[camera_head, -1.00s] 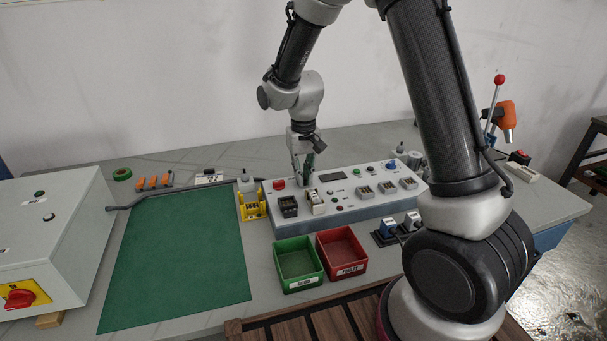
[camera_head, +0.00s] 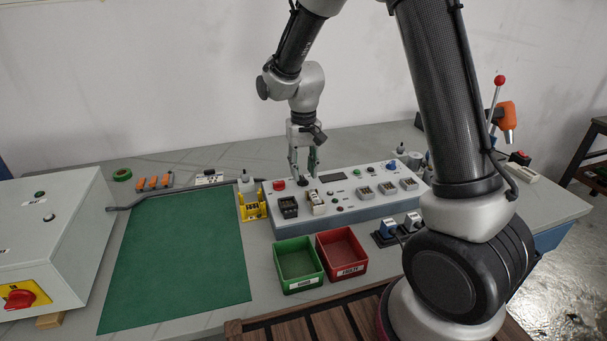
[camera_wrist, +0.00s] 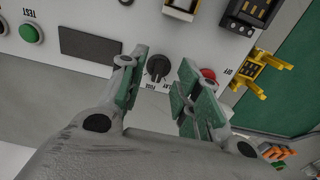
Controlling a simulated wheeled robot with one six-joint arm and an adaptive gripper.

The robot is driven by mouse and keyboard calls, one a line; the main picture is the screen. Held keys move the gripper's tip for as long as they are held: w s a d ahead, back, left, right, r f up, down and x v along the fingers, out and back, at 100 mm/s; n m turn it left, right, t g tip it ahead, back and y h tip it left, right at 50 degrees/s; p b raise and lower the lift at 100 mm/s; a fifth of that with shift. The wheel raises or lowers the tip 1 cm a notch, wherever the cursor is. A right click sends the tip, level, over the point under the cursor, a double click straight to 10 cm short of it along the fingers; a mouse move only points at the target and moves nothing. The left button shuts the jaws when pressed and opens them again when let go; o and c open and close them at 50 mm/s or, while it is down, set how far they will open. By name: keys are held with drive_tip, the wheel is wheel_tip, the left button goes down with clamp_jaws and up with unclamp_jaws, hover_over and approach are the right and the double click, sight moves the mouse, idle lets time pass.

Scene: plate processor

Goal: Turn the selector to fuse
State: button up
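The selector (camera_wrist: 158,66) is a small black knob on the grey control panel (camera_head: 352,207). A printed label reading roughly "FUSE" shows beside it in the wrist view. I cannot tell exactly which mark the knob points to. My gripper (camera_head: 303,173) is above the panel's back left part, pointing down. In the wrist view my gripper (camera_wrist: 160,67) is open, with green-padded fingers on either side of the selector and visible gaps. I cannot tell how far the fingertips are above the panel. In the head view the fingers largely hide the knob.
A red button (camera_wrist: 208,75) is close beside the right finger in the wrist view. A dark display (camera_wrist: 89,45) and a green TEST button (camera_wrist: 31,33) lie on the other side. Green (camera_head: 300,281) and red (camera_head: 342,274) bins stand before the panel.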

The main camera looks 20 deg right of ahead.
sight(304, 179)
wheel_tip(304, 179, up, 10)
idle(0.3)
drive_tip(key=shift+f, duration=0.15)
drive_tip(key=s+d+r+t, duration=0.1)
drive_tip(key=s+d+r, duration=0.2)
drive_tip(key=s+d, duration=0.2)
drive_tip(key=s+d+r+t, duration=0.2)
drive_tip(key=s+d, duration=0.3)
drive_tip(key=s, duration=0.7)
drive_tip(key=s+d+r+t, duration=0.1)
drive_tip(key=s+d+r, duration=0.4)
drive_tip(key=s, duration=0.4)
idle(0.7)
